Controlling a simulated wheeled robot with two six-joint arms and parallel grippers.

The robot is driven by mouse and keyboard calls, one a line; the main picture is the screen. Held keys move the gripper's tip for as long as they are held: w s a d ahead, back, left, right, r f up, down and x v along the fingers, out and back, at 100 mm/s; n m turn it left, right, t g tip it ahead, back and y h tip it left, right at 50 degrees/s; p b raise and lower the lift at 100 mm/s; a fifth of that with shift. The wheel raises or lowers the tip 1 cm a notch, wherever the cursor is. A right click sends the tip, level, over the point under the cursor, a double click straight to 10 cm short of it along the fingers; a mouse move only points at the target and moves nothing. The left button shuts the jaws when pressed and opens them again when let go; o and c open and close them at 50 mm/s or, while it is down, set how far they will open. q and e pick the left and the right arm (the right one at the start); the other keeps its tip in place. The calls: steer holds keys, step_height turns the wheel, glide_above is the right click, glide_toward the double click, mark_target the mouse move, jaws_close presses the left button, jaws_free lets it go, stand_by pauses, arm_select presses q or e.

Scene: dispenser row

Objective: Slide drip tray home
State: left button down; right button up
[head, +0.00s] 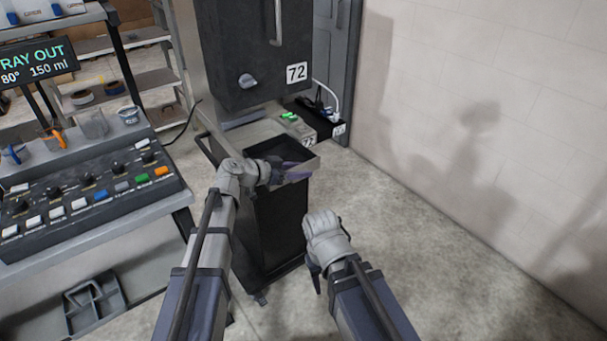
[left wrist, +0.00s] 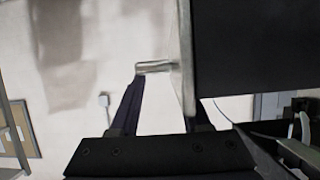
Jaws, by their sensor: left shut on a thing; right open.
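The drip tray (head: 303,172) is a dark, open-topped drawer with a light grey front. In the head view it sticks out of the machine labelled 72, above a dark cabinet. My left gripper (head: 283,176) is at the tray's front and shut on its handle. The left wrist view shows the short metal handle (left wrist: 153,67) by my left fingers (left wrist: 162,100), beside the thin grey front plate and the tray's dark side. The exact contact is partly hidden. My right gripper (head: 316,280) is open, low and to the right of the cabinet, apart from the tray.
The dark machine body (head: 245,60) stands above the tray. A control panel (head: 85,195) with buttons and knobs is at the left, under a display (head: 35,63) showing "RAY OUT". Shelves stand behind. A pale wall (head: 490,120) is at the right, with free floor before it.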

arm_select(q)
steer(key=shift+w+a+f, duration=0.1)
steer(key=shift+w+a, duration=0.5)
steer(key=shift+w, duration=0.2)
steer(key=shift+w+a+f, duration=0.1)
steer(key=shift+w+a, duration=0.45)
steer(key=shift+w, duration=0.3)
steer(key=shift+w+a, duration=0.6)
steer(key=shift+w, duration=0.2)
steer(key=shift+f+b, duration=0.2)
steer(key=shift+b, duration=0.2)
steer(key=shift+w+a, duration=0.1)
steer(key=shift+w, duration=0.05)
steer(key=shift+w+a, duration=0.8)
steer(key=shift+w, duration=0.25)
steer(key=shift+w+a, duration=0.75)
steer(key=shift+w, duration=0.3)
steer(key=shift+c, duration=1.4)
jaws_free()
